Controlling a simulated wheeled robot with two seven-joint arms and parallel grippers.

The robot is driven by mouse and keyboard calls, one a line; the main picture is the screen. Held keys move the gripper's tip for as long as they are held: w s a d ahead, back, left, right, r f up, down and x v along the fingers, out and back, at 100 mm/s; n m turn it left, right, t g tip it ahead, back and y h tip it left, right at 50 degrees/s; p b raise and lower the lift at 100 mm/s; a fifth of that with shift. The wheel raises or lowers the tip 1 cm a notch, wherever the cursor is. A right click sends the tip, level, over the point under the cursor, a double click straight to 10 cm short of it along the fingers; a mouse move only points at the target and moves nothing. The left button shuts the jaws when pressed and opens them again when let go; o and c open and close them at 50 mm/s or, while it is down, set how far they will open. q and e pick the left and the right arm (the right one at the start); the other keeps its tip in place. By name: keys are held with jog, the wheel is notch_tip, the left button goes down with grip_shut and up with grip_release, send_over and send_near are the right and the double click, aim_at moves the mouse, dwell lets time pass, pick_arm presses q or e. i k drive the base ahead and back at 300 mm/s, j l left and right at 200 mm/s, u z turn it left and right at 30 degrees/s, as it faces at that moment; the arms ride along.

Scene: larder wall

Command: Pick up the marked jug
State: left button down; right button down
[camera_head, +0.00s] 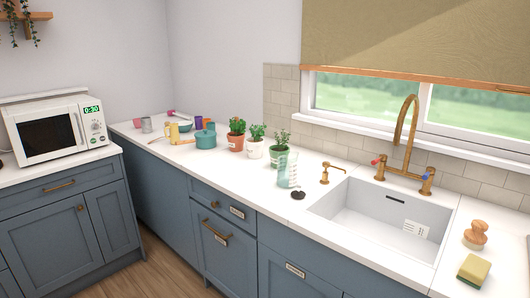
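A clear, greenish jug with faint markings (289,171) stands upright on the white counter, left of the sink. A yellow jug-like vessel (173,133) stands further back on the counter; I cannot tell any markings on it. Neither of my grippers is in view.
A small black item (298,195) lies just in front of the clear jug. Potted plants (236,135), a teal pot (205,140) and several cups stand behind it to the left. The front counter strip is clear.

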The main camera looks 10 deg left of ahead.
aim_at(287, 161)
jog(key=i+z, duration=0.5)
jog(key=i, duration=0.55)
